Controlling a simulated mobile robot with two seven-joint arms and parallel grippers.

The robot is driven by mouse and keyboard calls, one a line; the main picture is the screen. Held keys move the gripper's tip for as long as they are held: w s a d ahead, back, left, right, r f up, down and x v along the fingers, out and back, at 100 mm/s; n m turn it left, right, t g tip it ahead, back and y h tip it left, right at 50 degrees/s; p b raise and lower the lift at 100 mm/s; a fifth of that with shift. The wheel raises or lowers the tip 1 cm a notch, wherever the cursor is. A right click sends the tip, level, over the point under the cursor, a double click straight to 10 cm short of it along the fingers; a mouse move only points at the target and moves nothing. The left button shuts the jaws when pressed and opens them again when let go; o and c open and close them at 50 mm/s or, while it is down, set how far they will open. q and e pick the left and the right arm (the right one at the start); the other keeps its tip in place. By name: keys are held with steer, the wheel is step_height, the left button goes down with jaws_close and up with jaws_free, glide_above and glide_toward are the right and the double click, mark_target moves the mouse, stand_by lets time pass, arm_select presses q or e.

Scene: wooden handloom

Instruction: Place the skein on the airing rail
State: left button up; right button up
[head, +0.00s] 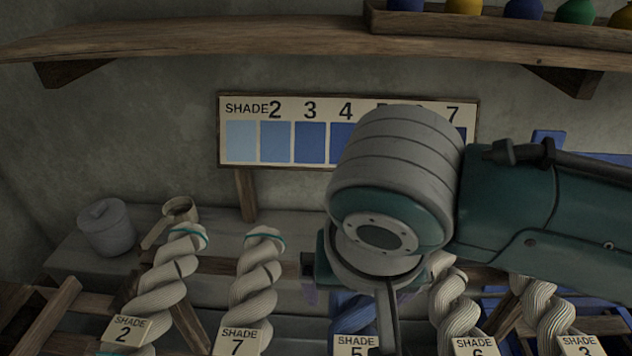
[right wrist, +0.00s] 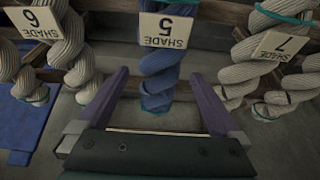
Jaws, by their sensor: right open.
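A twisted blue skein with a SHADE 5 tag (right wrist: 160,65) hangs in the middle of the right wrist view, with a teal tie near its bottom end. It shows partly in the head view (head: 352,312), behind my right arm. My right gripper (right wrist: 160,76) is open, its two purple fingers on either side of the blue skein in the picture; I cannot tell if they touch it. In the head view my wrist hides most of that gripper. Wooden bars (head: 205,265) show behind the skeins; I cannot tell which is the airing rail. My left gripper is out of view.
Pale skeins tagged 2 (head: 165,285), 7 (head: 255,280), 6 (head: 452,305) and 3 (head: 548,310) hang on both sides, close by. A shade board (head: 240,108) stands behind. A grey lidded pot (head: 106,230) and a dipper (head: 178,210) sit on the ledge. A shelf (head: 200,40) runs above.

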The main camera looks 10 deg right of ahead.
steer(key=d+p+v, duration=0.1)
steer(key=p+v, duration=0.1)
steer(key=v, duration=0.8)
steer(key=s+n+y, duration=0.1)
steer(key=s, duration=0.1)
steer(key=s+a+f+n+y, duration=0.1)
steer(key=s, duration=0.1)
steer(key=s+f+n+y, duration=0.1)
steer(key=s, duration=0.1)
steer(key=shift+s+a+f, duration=0.1)
steer(key=shift+s+a, duration=0.05)
steer(key=shift+s, duration=0.1)
steer(key=s+d+f+n+h, duration=0.1)
steer(key=s+d+n, duration=0.1)
steer(key=s+d, duration=0.4)
steer(key=d, duration=0.3)
steer(key=shift+s+d+f+h, duration=0.2)
steer(key=shift+s+d+h, duration=0.1)
steer(key=shift+h, duration=0.1)
